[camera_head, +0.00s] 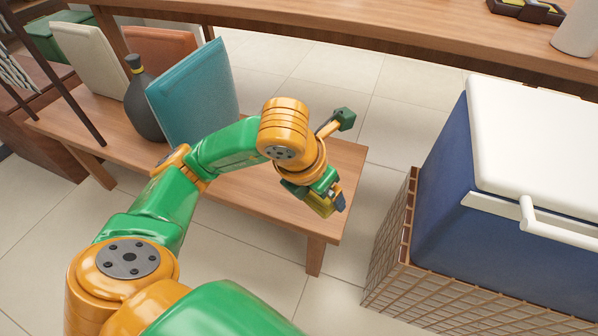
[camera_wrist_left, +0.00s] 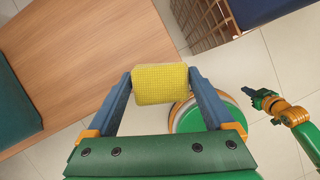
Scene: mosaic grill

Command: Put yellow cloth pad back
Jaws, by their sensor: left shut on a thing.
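The yellow cloth pad (camera_wrist_left: 160,84) is pinched between the two blue fingers of my left gripper (camera_wrist_left: 160,76) in the left wrist view. In the head view my left gripper (camera_head: 336,196) is over the right end of the wooden bench (camera_head: 270,205), and only a little of the pad (camera_head: 319,206) shows below it. The pad looks held clear of the bench top, but the exact gap cannot be told. My right gripper (camera_wrist_left: 262,98) shows small at the right of the left wrist view; its jaws are too small to judge.
Teal (camera_head: 195,95), orange (camera_head: 160,50) and cream (camera_head: 90,58) cushion-like panels and a dark bottle (camera_head: 143,105) stand on the bench's left part. The bench's right end is bare.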

